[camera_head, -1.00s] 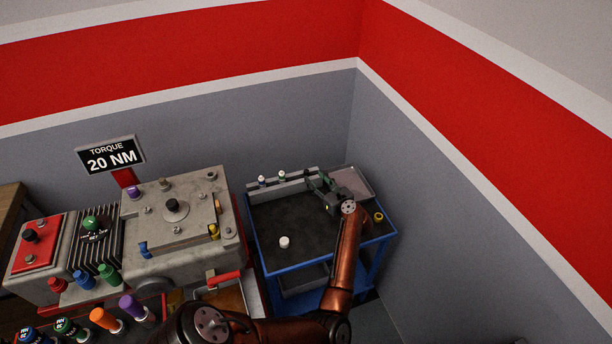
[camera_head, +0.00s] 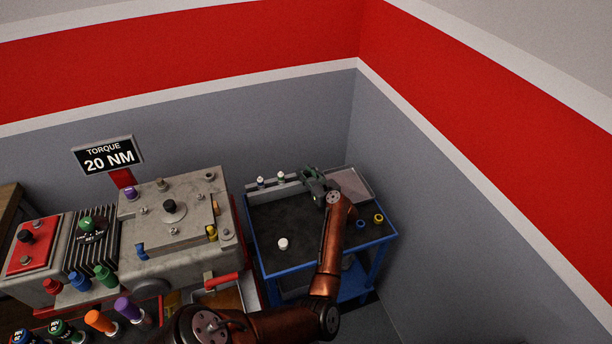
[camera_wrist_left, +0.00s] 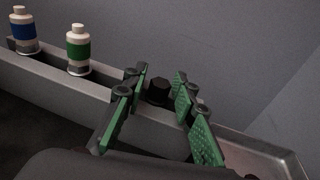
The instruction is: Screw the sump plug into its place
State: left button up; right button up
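A dark hex-headed plug (camera_wrist_left: 158,90), which looks like the sump plug, is at the grey rack (camera_wrist_left: 112,102) in the left wrist view. My left gripper (camera_wrist_left: 161,84) is open, with a green finger on each side of the plug and small gaps showing. In the head view my left gripper (camera_head: 308,173) is over the back of the blue cart (camera_head: 268,272), by the rack's right end, and hides the plug. The grey engine block (camera_head: 150,250) stands to the left. I cannot tell where on it the plug's place is. My right gripper is not in view.
Two small bottles, blue-banded (camera_wrist_left: 24,32) and green-banded (camera_wrist_left: 79,50), stand in the rack. A white cap (camera_head: 283,243), a blue ring (camera_head: 361,224) and a yellow ring (camera_head: 378,218) lie on the cart. A shallow tray (camera_head: 352,184) is at back right. The cart's middle is mostly clear.

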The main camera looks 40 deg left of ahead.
aim_at(304, 172)
pick_arm(q)
grip_shut()
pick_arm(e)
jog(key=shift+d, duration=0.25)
